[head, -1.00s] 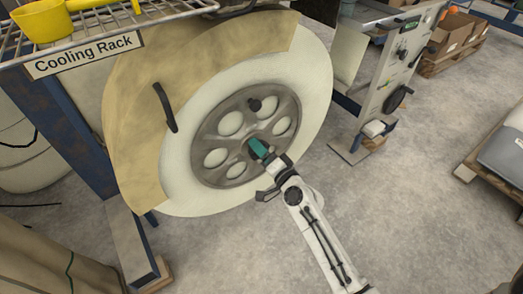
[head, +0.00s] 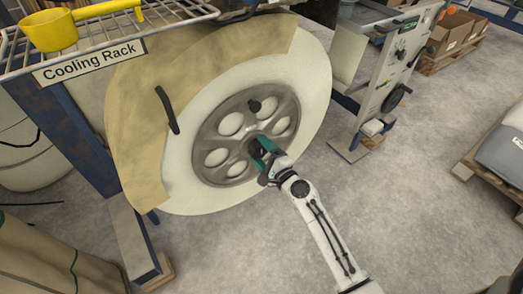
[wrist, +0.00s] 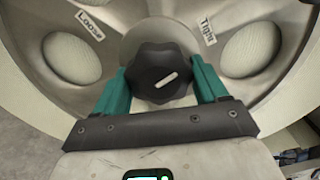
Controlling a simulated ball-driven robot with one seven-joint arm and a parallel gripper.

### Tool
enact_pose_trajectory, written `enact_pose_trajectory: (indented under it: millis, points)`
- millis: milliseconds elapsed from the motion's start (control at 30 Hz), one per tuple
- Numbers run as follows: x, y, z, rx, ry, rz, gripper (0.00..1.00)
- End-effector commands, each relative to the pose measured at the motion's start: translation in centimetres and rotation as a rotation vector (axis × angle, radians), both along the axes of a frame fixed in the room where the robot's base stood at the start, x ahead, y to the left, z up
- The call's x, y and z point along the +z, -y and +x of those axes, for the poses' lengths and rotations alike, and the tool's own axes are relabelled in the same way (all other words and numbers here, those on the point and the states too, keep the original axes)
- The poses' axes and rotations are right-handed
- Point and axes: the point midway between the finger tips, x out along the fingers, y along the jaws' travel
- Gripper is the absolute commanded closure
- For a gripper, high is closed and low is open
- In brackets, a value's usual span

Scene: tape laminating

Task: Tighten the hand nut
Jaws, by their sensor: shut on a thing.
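The hand nut (wrist: 160,74) is a black lobed knob with a pale mark on its face, at the centre of the grey metal hub (head: 208,176) of a large white roll (head: 312,100). In the wrist view my gripper (wrist: 162,82) has one teal finger on each side of the nut and is shut on it. In the head view my gripper (head: 262,155) is at the hub's middle and hides most of the nut. In the wrist view a "Loose" label (wrist: 90,25) is at the upper left of the nut and a "Tight" label (wrist: 207,32) at the upper right.
A tan sheet with a black handle (head: 168,110) covers the roll's left side. A cooling rack (head: 100,25) with a yellow scoop (head: 62,30) is upper left. The floor (head: 400,220) at right is open.

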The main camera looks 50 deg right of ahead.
Motion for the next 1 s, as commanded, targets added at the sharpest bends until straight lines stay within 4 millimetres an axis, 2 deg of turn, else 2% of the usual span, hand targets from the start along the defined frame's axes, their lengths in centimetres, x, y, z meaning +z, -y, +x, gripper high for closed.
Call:
enact_pose_trajectory:
  millis: [300, 767, 800, 1000]
  points:
    - [-0.15, 0.29, -0.17, -0.007, 0.023, 0.086, 0.58]
    - [-0.23, 0.34, -0.21, -0.009, 0.025, 0.095, 0.58]
    - [-0.24, 0.34, -0.22, -0.009, 0.024, 0.094, 0.25]
    - [-0.18, 0.19, -0.13, -0.005, 0.025, 0.095, 0.06]
